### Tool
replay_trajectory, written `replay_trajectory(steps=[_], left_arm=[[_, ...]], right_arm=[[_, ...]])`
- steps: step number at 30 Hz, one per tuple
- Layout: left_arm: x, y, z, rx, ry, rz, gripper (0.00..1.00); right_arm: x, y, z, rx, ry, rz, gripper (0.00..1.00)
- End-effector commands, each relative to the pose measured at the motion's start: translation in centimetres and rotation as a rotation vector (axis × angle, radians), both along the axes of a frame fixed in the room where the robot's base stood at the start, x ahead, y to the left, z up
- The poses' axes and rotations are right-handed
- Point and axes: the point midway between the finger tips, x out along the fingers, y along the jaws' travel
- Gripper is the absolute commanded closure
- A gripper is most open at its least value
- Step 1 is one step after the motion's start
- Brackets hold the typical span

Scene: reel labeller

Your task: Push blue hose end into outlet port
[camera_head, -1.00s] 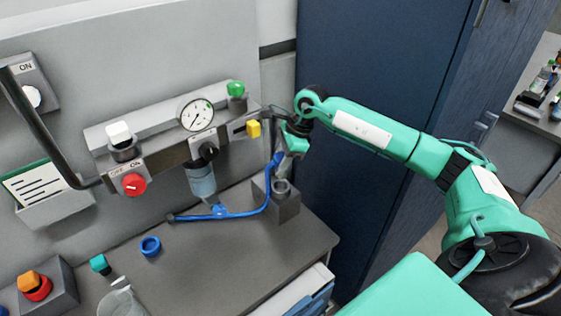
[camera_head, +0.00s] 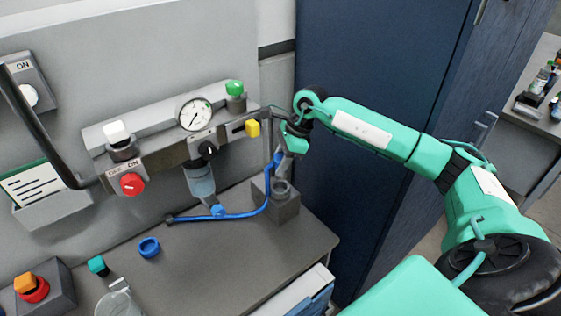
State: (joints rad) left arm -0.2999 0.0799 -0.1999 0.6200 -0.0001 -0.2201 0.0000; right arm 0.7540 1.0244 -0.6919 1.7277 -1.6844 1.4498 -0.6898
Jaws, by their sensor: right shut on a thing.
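The blue hose (camera_head: 245,213) curves over the bench top from a dark end at its left, up toward my right gripper. My right gripper (camera_head: 279,158) is shut on the upper hose end, just above and left of the grey block (camera_head: 285,206) with a round opening. The outlet port cannot be made out for certain; the regulator assembly (camera_head: 190,137) with gauge and clear bowl is on the wall panel to the left. The hose end's tip is hidden by the gripper, so I cannot tell whether it touches anything. My left gripper is out of view.
A yellow piece (camera_head: 252,128) sits on the assembly close to my right gripper. A blue ring (camera_head: 149,247), a teal cap (camera_head: 98,266) and a clear beaker (camera_head: 118,303) are on the bench. A dark blue cabinet (camera_head: 370,110) stands right of it.

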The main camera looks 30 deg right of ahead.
Motion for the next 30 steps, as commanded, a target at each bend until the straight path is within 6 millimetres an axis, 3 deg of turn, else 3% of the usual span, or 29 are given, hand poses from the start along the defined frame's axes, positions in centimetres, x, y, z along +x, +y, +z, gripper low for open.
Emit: replay_trajectory(steps=[30], left_arm=[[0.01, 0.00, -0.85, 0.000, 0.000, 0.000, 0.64]], right_arm=[[0.01, -0.01, -0.25, 0.000, -0.001, 0.000, 0.89]])
